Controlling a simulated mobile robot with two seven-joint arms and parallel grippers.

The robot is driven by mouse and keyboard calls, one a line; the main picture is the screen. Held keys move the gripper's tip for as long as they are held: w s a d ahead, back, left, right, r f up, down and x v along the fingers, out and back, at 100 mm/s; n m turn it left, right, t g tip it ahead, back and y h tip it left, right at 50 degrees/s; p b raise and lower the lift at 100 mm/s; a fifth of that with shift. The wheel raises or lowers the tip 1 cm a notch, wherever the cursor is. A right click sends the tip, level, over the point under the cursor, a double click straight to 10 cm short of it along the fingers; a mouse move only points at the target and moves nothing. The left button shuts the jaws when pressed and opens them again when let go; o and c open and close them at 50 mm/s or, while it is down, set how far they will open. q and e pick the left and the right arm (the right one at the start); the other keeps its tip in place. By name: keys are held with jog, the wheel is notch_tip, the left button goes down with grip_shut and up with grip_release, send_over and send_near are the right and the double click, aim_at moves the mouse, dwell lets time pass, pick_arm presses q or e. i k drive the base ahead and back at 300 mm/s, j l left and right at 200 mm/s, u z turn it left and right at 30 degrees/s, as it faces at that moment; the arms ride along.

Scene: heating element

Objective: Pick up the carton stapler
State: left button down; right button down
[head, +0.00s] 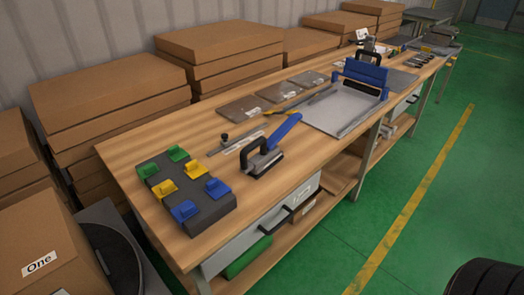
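A hand tool with a black loop handle and a long blue lever (265,155), which looks like the carton stapler, stands on the wooden workbench (150,205). It is near the front edge, right of a dark block with coloured clips. Its blue lever points up and to the right. Nothing covers it. Neither of my grippers shows in the head view.
The dark block (208,212) holds green, yellow and blue clips. A metal tray with a blue bar (345,105) lies farther along the bench. Thin rods and flat plates (242,108) lie behind the tool. Cardboard stacks (110,100) line the wall. Green floor is open at right.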

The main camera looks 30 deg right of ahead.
aim_at(257, 166)
jog(key=i+l+u, duration=0.1)
jog(key=l+u, duration=0.2)
jog(key=l, duration=0.6)
jog(key=l+u, duration=0.3)
jog(key=l, duration=0.6)
